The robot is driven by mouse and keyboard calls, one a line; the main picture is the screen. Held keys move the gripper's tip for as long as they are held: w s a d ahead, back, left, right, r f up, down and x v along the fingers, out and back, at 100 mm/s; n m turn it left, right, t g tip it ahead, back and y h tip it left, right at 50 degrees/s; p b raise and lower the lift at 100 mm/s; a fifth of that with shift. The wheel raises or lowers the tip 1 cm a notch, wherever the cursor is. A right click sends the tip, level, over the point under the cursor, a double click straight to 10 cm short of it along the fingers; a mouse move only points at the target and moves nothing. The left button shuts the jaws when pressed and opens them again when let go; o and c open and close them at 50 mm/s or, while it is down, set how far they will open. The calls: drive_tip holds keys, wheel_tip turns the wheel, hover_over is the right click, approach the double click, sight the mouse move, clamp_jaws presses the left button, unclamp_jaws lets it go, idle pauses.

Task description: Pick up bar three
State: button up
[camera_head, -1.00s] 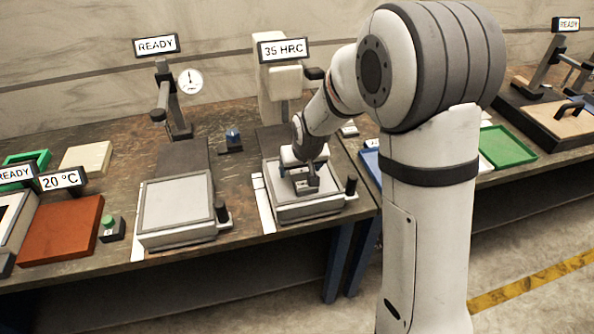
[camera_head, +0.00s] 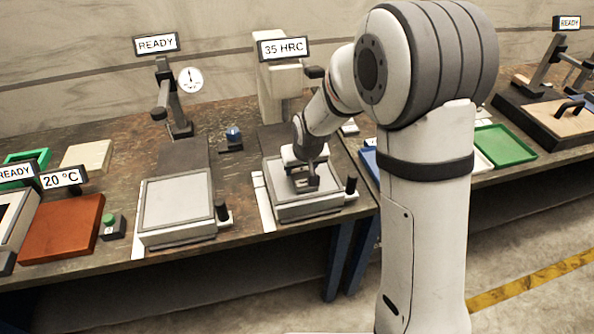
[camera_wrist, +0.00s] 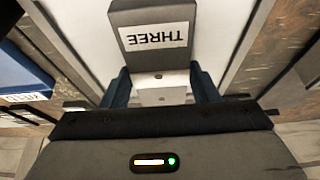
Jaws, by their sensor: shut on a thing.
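Bar three, a grey metal bar with a dark end carrying a white THREE label (camera_wrist: 158,36), lies on the pale plate of the hardness tester under the 35 HRC sign. The label reads upside down in the wrist view. My gripper (camera_wrist: 161,88) has its two dark blue fingers on either side of the bar's bare light metal part and is shut on it. In the head view my gripper (camera_head: 306,181) is low over the tester's plate (camera_head: 326,198), and the bar is mostly hidden by it. I cannot tell whether the bar is clear of the plate.
The 35 HRC tester (camera_head: 283,90) stands behind my gripper. A small black post (camera_head: 351,187) rises at the plate's right corner. To the left is another station with an empty pale plate (camera_head: 177,204) and a READY sign (camera_head: 156,44). A green tray (camera_head: 503,146) lies to the right.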

clamp_jaws()
drive_tip(key=shift+w+a+r, duration=0.1)
drive_tip(key=shift+r, duration=0.1)
